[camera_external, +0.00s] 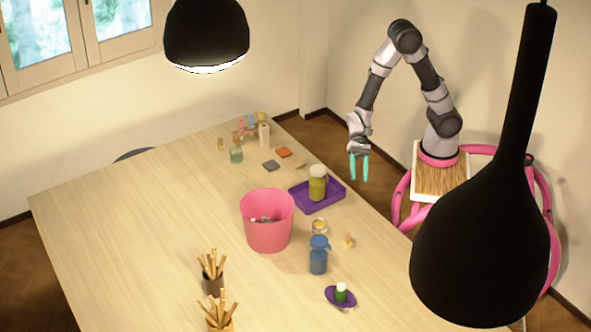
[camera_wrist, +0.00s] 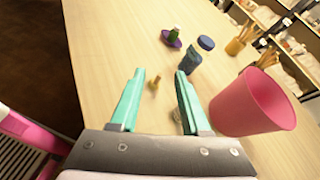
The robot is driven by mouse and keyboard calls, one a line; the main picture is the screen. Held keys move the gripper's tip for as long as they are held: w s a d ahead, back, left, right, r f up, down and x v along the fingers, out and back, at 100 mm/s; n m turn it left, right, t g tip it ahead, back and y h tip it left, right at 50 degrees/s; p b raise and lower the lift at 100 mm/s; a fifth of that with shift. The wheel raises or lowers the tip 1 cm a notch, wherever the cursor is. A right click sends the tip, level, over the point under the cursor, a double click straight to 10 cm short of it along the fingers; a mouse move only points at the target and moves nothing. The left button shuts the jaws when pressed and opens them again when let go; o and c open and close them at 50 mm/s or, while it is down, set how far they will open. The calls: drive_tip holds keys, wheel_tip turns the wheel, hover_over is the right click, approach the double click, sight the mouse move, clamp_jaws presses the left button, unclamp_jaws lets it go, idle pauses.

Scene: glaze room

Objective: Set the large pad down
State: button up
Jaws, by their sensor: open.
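Neither shows in the wrist view. My gripper (camera_external: 359,176) is raised by the table's right edge, to the right of the pads and apart from them. In the wrist view its teal fingers (camera_wrist: 160,76) stand apart with nothing held between them.
A purple tray (camera_external: 335,196) holds a green jar (camera_external: 317,183). Nearby stand a pink bucket (camera_external: 267,232), a blue bottle (camera_external: 318,256) and a white cylinder (camera_external: 264,136). Brush pots (camera_external: 212,281) stand at the front. The table's left side (camera_external: 130,220) is mostly clear.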

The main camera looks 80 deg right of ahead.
drive_tip(key=s+d+r+n+t+h, duration=0.2)
drive_tip(key=d+r, duration=0.4)
drive_tip(key=d, duration=0.4)
drive_tip(key=s+d+r+n+t+h, duration=0.2)
drive_tip(key=d+r, duration=0.5)
drive_tip(key=d, duration=0.4)
drive_tip(key=s+d+r+n+t+h, duration=0.2)
drive_tip(key=d+r+n+t+h, duration=0.2)
drive_tip(key=d, duration=0.7)
wheel_tip(320, 180, up, 2)
drive_tip(key=t+h, duration=0.1)
drive_tip(key=h, duration=0.2)
drive_tip(key=shift+r, duration=0.25)
